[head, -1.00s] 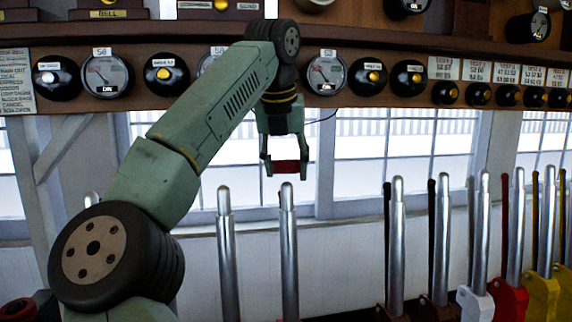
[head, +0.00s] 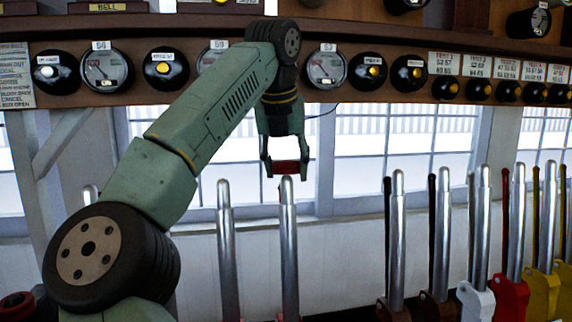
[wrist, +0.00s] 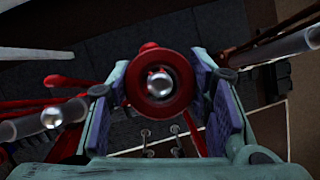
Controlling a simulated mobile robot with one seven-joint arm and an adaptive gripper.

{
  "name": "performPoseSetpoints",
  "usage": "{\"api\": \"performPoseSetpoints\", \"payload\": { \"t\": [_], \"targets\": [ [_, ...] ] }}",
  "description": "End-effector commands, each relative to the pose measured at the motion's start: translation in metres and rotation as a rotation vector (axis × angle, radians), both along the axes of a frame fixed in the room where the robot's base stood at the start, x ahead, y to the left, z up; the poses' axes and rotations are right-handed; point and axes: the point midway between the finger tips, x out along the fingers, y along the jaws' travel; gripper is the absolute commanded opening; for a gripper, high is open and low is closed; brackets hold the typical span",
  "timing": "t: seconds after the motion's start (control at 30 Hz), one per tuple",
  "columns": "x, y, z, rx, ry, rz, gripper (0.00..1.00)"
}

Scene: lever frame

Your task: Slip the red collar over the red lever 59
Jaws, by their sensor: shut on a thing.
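The red collar (head: 287,168) is a short, thick ring held level between the fingers of my gripper (head: 286,170), which is shut on it. A silver lever (head: 288,235) stands upright directly beneath the collar, its rounded top at the collar's underside. In the wrist view the collar (wrist: 160,98) is between the two finger pads, and the lever's bright tip (wrist: 160,84) shows near the middle of its hole. Red parts show below it. I cannot tell whether the tip has entered the hole. No number is readable on this lever.
Another silver lever (head: 226,245) stands close to the left. Several levers with brown, white, red and yellow bases (head: 478,295) stand to the right. A shelf with dials and black knobs (head: 369,72) runs behind, above the windows.

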Motion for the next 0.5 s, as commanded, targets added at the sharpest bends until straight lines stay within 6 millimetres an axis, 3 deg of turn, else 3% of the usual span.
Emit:
{"api": "performPoseSetpoints", "payload": {
  "t": [0.5],
  "targets": [
    [-0.003,0.0,-0.017,0.0,0.0,0.0,0.22]
  ]
}}
